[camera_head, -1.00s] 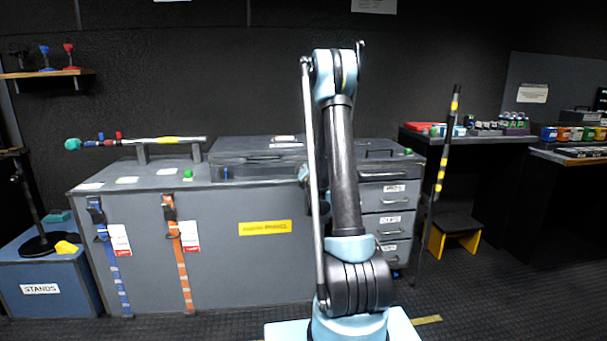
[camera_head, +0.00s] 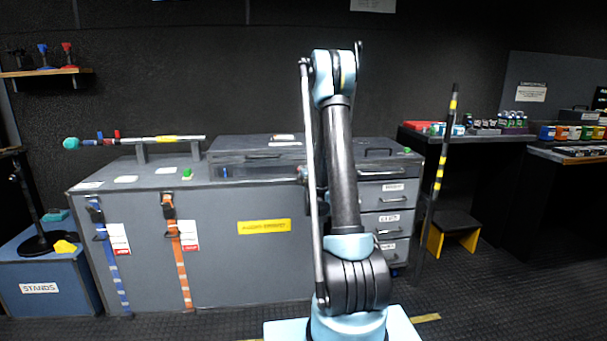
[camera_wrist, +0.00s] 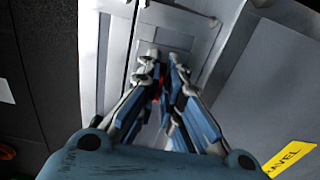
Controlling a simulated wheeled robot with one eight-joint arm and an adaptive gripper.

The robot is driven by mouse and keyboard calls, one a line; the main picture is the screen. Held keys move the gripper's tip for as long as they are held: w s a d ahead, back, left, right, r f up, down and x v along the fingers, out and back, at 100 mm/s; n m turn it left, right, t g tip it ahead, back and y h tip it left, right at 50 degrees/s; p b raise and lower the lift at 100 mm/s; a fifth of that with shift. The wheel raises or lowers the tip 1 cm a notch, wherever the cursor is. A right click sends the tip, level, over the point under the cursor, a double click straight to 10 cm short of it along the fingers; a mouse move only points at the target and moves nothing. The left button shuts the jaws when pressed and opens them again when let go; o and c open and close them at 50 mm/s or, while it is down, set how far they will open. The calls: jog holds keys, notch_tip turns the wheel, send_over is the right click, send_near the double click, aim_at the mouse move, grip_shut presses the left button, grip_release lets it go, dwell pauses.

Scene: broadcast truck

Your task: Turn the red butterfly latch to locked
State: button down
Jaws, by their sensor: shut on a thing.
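My gripper (camera_wrist: 165,72) shows in the wrist view with its two fingers drawn close together against a grey panel. A small patch of red, which looks like the red latch (camera_wrist: 161,97), shows between the fingers. The fingers are shut on it and cover most of it, so its angle cannot be read. In the head view my arm stands in front of the grey case and hides the latch and most of my gripper.
The big grey case (camera_head: 215,265) bears blue (camera_head: 112,262) and orange (camera_head: 181,262) straps. A flat grey case (camera_head: 255,160) lies on top, beside a drawer unit (camera_head: 392,220). A striped pole (camera_head: 440,170) stands to the right, near a yellow-sided step stool (camera_head: 455,222).

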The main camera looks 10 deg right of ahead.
jog(key=shift+w+d+m, duration=0.15)
jog(key=shift+d+m, duration=0.15)
jog(key=c, duration=1.8)
grip_release()
jog(key=shift+f, duration=0.1)
jog(key=shift+o, duration=0.2)
jog(key=shift+a, duration=0.1)
